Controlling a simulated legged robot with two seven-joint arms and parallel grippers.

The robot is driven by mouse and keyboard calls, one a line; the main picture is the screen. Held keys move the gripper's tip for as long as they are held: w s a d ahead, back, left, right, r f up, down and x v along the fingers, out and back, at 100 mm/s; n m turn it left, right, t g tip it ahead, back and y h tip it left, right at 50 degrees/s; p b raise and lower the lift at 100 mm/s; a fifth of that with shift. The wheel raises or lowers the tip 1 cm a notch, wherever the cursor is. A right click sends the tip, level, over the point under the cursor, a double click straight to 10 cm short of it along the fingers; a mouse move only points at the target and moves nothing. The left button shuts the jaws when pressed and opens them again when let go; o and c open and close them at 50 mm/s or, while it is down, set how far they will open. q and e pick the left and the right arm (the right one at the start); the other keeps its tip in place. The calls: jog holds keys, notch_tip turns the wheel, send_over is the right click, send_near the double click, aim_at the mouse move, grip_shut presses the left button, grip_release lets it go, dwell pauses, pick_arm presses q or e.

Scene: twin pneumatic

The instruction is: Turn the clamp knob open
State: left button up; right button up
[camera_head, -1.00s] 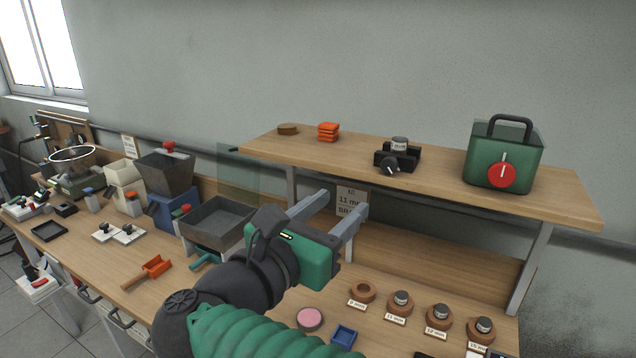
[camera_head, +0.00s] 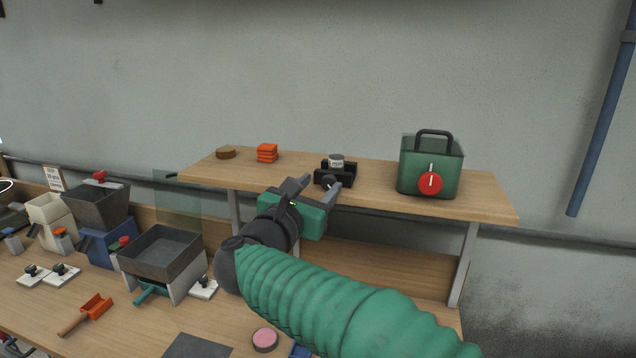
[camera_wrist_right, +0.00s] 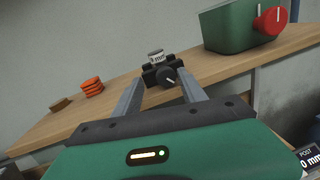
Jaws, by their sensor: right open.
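The clamp (camera_head: 348,177) is a small black block on the upper shelf with a grey labelled cylinder (camera_head: 336,160) seated in it. Its dark knob (camera_wrist_right: 167,76), with a white pointer line, faces me in the right wrist view. My right gripper (camera_head: 323,183) is open and points at the clamp from the front. In the wrist view its two fingers (camera_wrist_right: 157,95) lie to either side of the knob, and the clamp appears beyond the tips. I cannot tell whether a finger touches the knob. In the head view the fingers partly cover the knob. My left gripper is not in view.
A green canister (camera_head: 416,172) with a red dial (camera_head: 430,183) stands right of the clamp on the shelf (camera_head: 480,198). Orange blocks (camera_head: 267,153) and a brown disc (camera_head: 226,153) lie to the left. A grey hopper tray (camera_head: 162,252) stands on the bench below.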

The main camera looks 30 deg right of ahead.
jog(key=shift+w+d+f, duration=0.15)
jog(key=shift+d+f, duration=0.05)
jog(key=shift+d, duration=0.75)
jog(key=shift+d+f, duration=0.1)
jog(key=shift+d, duration=0.35)
jog(key=shift+c, duration=0.6)
jog(key=shift+w+a, duration=0.1)
jog(key=shift+a, duration=0.45)
jog(key=c, duration=0.7)
grip_shut()
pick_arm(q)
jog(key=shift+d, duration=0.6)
pick_arm(e)
jog(key=shift+d, duration=0.1)
